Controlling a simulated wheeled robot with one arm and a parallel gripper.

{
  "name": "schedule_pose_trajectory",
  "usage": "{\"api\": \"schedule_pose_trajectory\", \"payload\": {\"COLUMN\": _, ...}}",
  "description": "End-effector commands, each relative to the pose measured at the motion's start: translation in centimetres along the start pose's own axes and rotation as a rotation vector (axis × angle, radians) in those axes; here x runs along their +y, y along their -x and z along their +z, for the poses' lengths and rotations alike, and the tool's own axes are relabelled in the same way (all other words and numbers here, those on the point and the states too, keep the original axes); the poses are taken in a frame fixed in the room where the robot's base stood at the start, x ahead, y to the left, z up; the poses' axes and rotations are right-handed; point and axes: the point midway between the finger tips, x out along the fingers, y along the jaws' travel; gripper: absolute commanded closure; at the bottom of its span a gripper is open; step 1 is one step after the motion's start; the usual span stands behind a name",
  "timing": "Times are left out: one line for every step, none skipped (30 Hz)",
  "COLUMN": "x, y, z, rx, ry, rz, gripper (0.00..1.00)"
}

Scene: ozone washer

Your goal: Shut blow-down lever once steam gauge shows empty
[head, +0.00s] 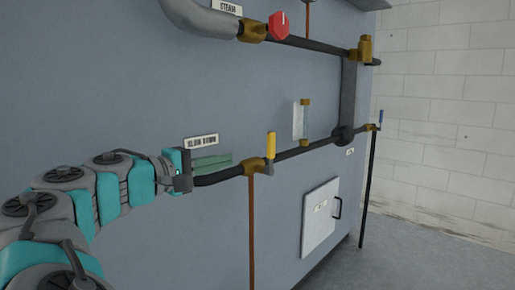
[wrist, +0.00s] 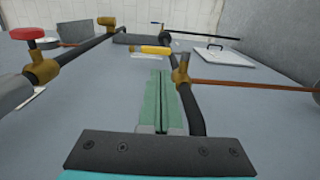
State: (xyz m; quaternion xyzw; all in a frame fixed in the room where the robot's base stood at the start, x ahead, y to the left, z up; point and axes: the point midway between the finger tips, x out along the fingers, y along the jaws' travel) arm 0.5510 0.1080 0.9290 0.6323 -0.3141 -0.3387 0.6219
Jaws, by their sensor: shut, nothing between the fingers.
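The blow-down lever has a yellow handle (head: 270,145) that stands upright above a brass valve on the black pipe, right of the "BLOW DOWN" label. In the wrist view the yellow handle (wrist: 153,50) lies just beyond my fingertips. My gripper (head: 228,158) has green fingers, shut and empty, pointing right toward the lever and apart from it in the head view. The fingers also show in the wrist view (wrist: 160,75). A small upright glass tube (head: 306,120) stands above the pipe; its level is too small to read. I cannot make out a steam gauge dial.
A red knob (head: 278,25) sits on the upper pipe near the "STEAM" label. A blue-handled valve (head: 380,117) is at the pipe's far end. A white hatch (head: 320,215) is below. The black pipe (head: 218,178) runs just under my gripper. Floor at right is clear.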

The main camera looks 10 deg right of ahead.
Motion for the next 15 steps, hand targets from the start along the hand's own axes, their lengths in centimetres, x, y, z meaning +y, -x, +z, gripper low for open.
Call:
{"api": "schedule_pose_trajectory", "payload": {"x": 0.22, "y": 0.60, "z": -0.49, "rx": 0.012, "ry": -0.002, "rz": 0.011, "gripper": 1.00}}
{"api": "schedule_pose_trajectory", "payload": {"x": 0.30, "y": 0.82, "z": -0.65, "rx": 0.015, "ry": -0.002, "rz": 0.015, "gripper": 1.00}}
{"api": "schedule_pose_trajectory", "payload": {"x": 0.36, "y": 1.02, "z": -0.79, "rx": 0.018, "ry": -0.003, "rz": 0.020, "gripper": 1.00}}
{"api": "schedule_pose_trajectory", "payload": {"x": 0.39, "y": 1.10, "z": -0.84, "rx": 0.020, "ry": -0.003, "rz": 0.021, "gripper": 1.00}}
{"api": "schedule_pose_trajectory", "payload": {"x": 0.41, "y": 1.14, "z": -0.86, "rx": 0.020, "ry": -0.003, "rz": 0.022, "gripper": 1.00}}
{"api": "schedule_pose_trajectory", "payload": {"x": 0.41, "y": 1.14, "z": -0.86, "rx": 0.020, "ry": -0.003, "rz": 0.023, "gripper": 1.00}}
{"api": "schedule_pose_trajectory", "payload": {"x": 0.41, "y": 1.12, "z": -0.85, "rx": 0.020, "ry": -0.003, "rz": 0.022, "gripper": 1.00}}
{"api": "schedule_pose_trajectory", "payload": {"x": 0.40, "y": 1.10, "z": -0.83, "rx": 0.019, "ry": -0.003, "rz": 0.022, "gripper": 1.00}}
{"api": "schedule_pose_trajectory", "payload": {"x": 0.40, "y": 1.09, "z": -0.81, "rx": 0.019, "ry": -0.003, "rz": 0.022, "gripper": 1.00}}
{"api": "schedule_pose_trajectory", "payload": {"x": 0.39, "y": 1.08, "z": -0.81, "rx": 0.019, "ry": -0.003, "rz": 0.022, "gripper": 1.00}}
{"api": "schedule_pose_trajectory", "payload": {"x": 0.39, "y": 1.07, "z": -0.80, "rx": 0.019, "ry": -0.003, "rz": 0.021, "gripper": 1.00}}
{"api": "schedule_pose_trajectory", "payload": {"x": 0.39, "y": 1.05, "z": -0.79, "rx": 0.018, "ry": -0.003, "rz": 0.021, "gripper": 1.00}}
{"api": "schedule_pose_trajectory", "payload": {"x": 0.39, "y": 1.01, "z": -0.79, "rx": 0.018, "ry": -0.003, "rz": 0.021, "gripper": 1.00}}
{"api": "schedule_pose_trajectory", "payload": {"x": 0.39, "y": 0.95, "z": -0.78, "rx": 0.018, "ry": -0.003, "rz": 0.021, "gripper": 1.00}}
{"api": "schedule_pose_trajectory", "payload": {"x": 0.39, "y": 0.78, "z": -0.77, "rx": 0.017, "ry": -0.002, "rz": 0.021, "gripper": 1.00}}
